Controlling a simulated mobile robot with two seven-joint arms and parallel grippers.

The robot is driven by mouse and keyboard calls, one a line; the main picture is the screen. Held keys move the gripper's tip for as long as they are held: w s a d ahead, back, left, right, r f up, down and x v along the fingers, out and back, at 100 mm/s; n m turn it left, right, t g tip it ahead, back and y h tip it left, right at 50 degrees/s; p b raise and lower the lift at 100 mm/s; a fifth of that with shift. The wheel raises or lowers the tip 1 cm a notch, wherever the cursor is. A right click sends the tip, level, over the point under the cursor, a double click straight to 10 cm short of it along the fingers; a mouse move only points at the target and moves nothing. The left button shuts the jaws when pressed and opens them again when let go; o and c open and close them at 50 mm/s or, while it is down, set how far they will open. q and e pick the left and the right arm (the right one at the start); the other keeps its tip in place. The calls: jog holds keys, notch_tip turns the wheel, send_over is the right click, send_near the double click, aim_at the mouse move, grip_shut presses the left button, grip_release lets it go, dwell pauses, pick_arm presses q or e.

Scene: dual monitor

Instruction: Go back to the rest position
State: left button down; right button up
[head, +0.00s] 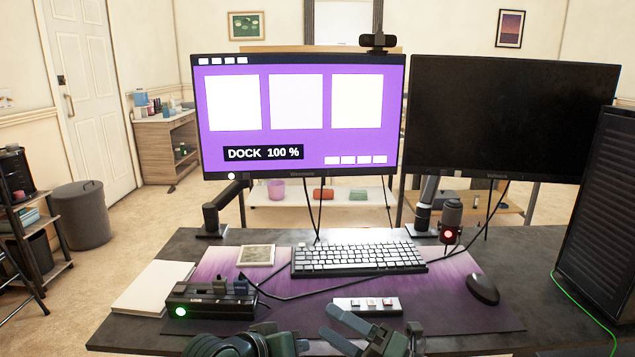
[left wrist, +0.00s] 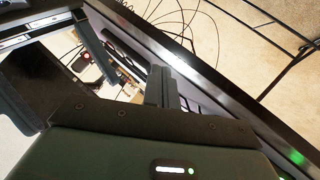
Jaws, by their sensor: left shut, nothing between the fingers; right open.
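My left gripper (head: 240,346) is at the bottom edge of the head view, in front of the desk's near edge and mostly cut off. In the left wrist view its fingers (left wrist: 162,87) are together and hold nothing. My right gripper (head: 345,329) is at the bottom middle of the head view, just in front of a small white button strip (head: 367,306). Its two fingers are apart, pointing up and left, with nothing between them.
The desk (head: 460,343) bears a keyboard (head: 358,258), a mouse (head: 482,289), a black dock box (head: 210,301) with a green light and a white notebook (head: 150,286). The left monitor (head: 297,172) reads "DOCK 100 %"; the right monitor (head: 510,118) is dark. A black tower (head: 605,215) stands right.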

pick_arm(q)
jog(key=s+a+m+y+p, duration=0.1)
jog(key=s+a+p, duration=0.2)
jog(key=s+p, duration=0.2)
jog(key=s+a+r+m+t+y+p, duration=0.1)
jog(key=s+a+p, duration=0.3)
jog(key=s, duration=0.5)
jog(key=s+a+t+y+p, duration=0.1)
jog(key=s+a+p, duration=0.2)
jog(key=s+p, duration=0.4)
jog(key=shift+s+a+r+m+y, duration=0.25)
jog(key=shift+s+r+m+y, duration=0.15)
jog(key=shift+s, duration=0.2)
pick_arm(e)
jog(key=s+d+f+m+h, duration=0.1)
jog(key=s+d+m+h, duration=0.2)
jog(key=m, duration=0.7)
jog(key=s+d+f+m+h, duration=0.2)
jog(key=s+d+m+h, duration=0.2)
jog(key=s+m+h, duration=0.3)
jog(key=s+d+f+m+h, duration=0.1)
jog(key=s+d+m+h, duration=0.3)
jog(key=s+m, duration=0.6)
jog(key=m+h, duration=0.1)
jog(key=m, duration=0.2)
jog(key=shift+s+f, duration=0.2)
jog(key=shift+f, duration=0.2)
